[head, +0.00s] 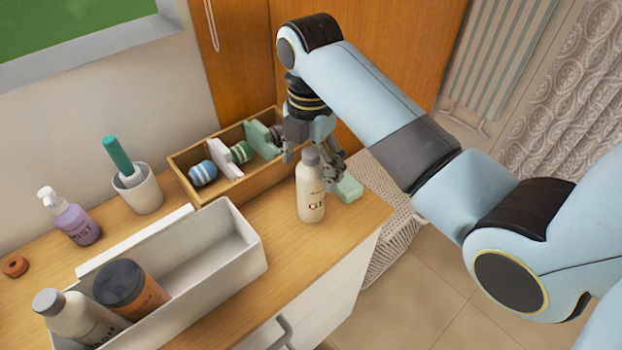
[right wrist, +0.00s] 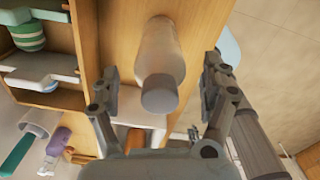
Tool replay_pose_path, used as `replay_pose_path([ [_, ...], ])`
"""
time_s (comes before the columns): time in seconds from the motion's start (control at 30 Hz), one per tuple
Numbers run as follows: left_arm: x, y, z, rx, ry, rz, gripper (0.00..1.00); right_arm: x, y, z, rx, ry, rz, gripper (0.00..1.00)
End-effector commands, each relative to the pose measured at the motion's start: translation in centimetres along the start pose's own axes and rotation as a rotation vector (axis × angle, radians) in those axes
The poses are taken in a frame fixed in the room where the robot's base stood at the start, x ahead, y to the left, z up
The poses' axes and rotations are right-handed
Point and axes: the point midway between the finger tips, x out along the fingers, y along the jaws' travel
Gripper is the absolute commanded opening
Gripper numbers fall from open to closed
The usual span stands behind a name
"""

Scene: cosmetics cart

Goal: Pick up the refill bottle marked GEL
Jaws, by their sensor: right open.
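The cream refill bottle (head: 311,195) with a grey-brown cap stands upright near the right end of the wooden top. Its label is partly readable as "GE". In the right wrist view the bottle (right wrist: 160,55) lies between the spread fingers, cap toward the camera, with gaps on both sides. My right gripper (head: 318,155) is open and empty, just behind the bottle in the head view; it also shows in the right wrist view (right wrist: 160,85).
A wooden divided box (head: 222,193) stands left of the bottle. A mint-green block (head: 349,188) is close on its right. A white bin (head: 255,262) holds a cream bottle (head: 70,318) and an orange jar (head: 130,290). A lilac pump bottle (head: 75,222) and a cup (head: 146,193) stand farther left.

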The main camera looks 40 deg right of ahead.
Motion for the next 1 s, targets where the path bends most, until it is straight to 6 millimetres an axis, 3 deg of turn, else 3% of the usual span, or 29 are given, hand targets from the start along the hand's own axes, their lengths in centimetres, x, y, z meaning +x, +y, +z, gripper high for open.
replay_pose_path([
  [0.13,-0.2,-0.1,0.0,0.0,-0.001,-0.001,0.29,1.5,0.0,0.0,0.0,0.0,-0.001,0.8],
  [0.4,-0.1,-0.1,0.1,0.0,-0.001,-0.001,0.29,1.8,0.0,0.1,0.0,-0.001,0.001,0.77],
  [1.0,-0.1,-0.1,0.1,0.001,-0.002,-0.001,0.29,1.8,0.0,0.1,0.0,-0.002,0.001,0.0],
])
